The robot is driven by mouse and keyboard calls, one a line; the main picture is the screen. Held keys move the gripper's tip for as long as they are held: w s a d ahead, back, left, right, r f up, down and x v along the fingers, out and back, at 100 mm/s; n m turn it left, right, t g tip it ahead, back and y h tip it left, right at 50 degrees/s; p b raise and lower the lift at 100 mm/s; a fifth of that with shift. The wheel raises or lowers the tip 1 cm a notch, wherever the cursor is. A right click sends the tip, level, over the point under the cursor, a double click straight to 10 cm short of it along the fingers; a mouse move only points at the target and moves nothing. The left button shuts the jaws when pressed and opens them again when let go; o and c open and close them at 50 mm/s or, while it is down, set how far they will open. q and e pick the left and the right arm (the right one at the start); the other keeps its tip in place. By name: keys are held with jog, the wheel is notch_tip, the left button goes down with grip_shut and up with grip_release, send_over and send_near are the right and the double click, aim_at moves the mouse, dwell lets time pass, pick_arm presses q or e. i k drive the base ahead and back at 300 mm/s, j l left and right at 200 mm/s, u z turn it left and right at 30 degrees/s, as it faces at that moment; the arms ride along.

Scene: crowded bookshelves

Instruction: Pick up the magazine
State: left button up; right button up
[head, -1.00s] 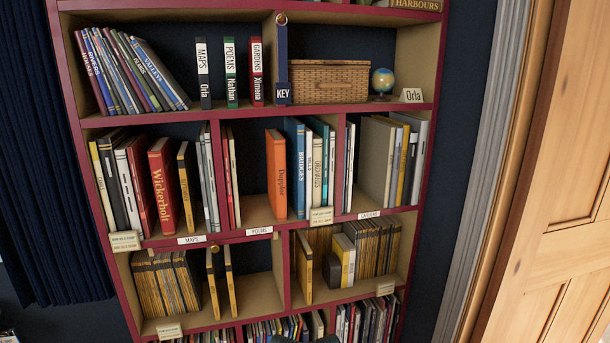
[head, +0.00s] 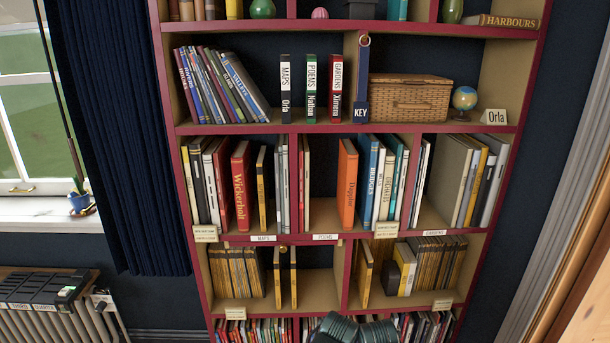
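No single item is marked as the magazine. Thin yellow-spined volumes that look like magazines stand on the lower shelf: a packed row (head: 237,272) at left, two apart from it (head: 285,277), one leaning (head: 364,275) in the right compartment, and another packed row (head: 436,265) at right. Thin coloured volumes (head: 222,85) also lean together on the upper left shelf. I cannot tell which one is meant. Neither gripper can be made out in the head view. Dark rounded parts show at the bottom edge, partly cut off.
The red-edged bookcase (head: 339,240) holds books, three labelled binders (head: 310,90), a wicker basket (head: 410,98), a small globe (head: 464,99) and name cards. A curtain (head: 120,140), window and radiator (head: 60,322) are at left. A light door frame (head: 570,240) is at right.

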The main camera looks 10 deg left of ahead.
aim_at(262, 162)
jog(key=i+l+u, duration=0.1)
jog(key=l+u, duration=0.25)
jog(key=u, duration=0.15)
jog(key=l+u, duration=0.45)
jog(key=j, duration=0.1)
